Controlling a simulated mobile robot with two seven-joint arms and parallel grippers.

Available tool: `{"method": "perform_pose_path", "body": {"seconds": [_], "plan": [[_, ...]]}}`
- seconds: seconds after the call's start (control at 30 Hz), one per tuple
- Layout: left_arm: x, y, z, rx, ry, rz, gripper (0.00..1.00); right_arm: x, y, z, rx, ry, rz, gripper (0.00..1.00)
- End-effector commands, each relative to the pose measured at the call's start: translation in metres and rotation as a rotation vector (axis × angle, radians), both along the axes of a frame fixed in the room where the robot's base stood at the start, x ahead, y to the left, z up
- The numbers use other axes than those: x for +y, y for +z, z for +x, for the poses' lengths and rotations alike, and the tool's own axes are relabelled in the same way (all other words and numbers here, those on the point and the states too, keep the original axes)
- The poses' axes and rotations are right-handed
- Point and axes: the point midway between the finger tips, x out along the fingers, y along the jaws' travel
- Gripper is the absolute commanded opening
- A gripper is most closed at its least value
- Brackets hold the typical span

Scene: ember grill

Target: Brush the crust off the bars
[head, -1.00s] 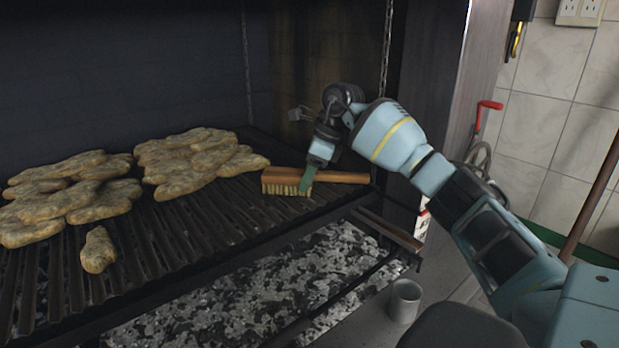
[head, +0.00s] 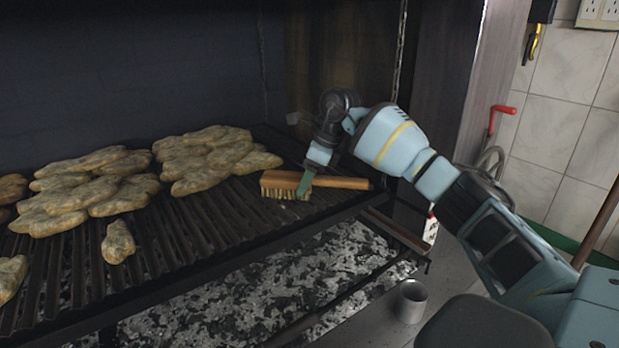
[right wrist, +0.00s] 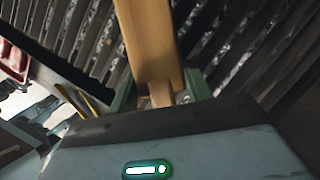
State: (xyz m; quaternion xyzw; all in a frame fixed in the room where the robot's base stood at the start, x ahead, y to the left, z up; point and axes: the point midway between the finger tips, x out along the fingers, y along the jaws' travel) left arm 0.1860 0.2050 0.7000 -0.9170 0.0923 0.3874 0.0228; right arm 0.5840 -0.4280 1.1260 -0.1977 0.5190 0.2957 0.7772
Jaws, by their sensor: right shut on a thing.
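A wooden brush (head: 338,182) with pale bristles lies level at the right part of the grill bars (head: 205,235). My right gripper (head: 305,186) is shut on the brush, its green fingers across the wood near the bristle end. The bristles point down onto or just above the bars; contact cannot be told. In the right wrist view the brush's wood (right wrist: 150,40) runs up from between the fingers, with bars behind. Crust on the bars is too dark to make out. My left gripper is not in view.
Piles of long, pale brown food (head: 95,190) cover the left and back of the grill, with a loose piece (head: 118,242) nearer the front. Ash and coals (head: 240,300) lie below. A metal cup (head: 411,301) stands on the ledge. A chain (head: 399,70) hangs at the back right.

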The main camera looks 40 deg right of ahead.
Motion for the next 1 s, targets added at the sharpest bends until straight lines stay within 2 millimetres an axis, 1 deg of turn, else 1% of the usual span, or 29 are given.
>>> {"method": "perform_pose_path", "body": {"seconds": [0.4,0.73,1.0], "plan": [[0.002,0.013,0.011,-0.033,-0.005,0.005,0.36,0.031,0.000,0.001,-0.003,0.004,0.000,0.31],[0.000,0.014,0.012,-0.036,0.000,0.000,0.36,0.036,-0.003,0.002,0.002,0.002,0.000,0.31],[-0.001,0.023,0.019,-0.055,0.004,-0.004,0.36,0.055,-0.001,0.002,0.001,0.004,0.001,0.31]]}}
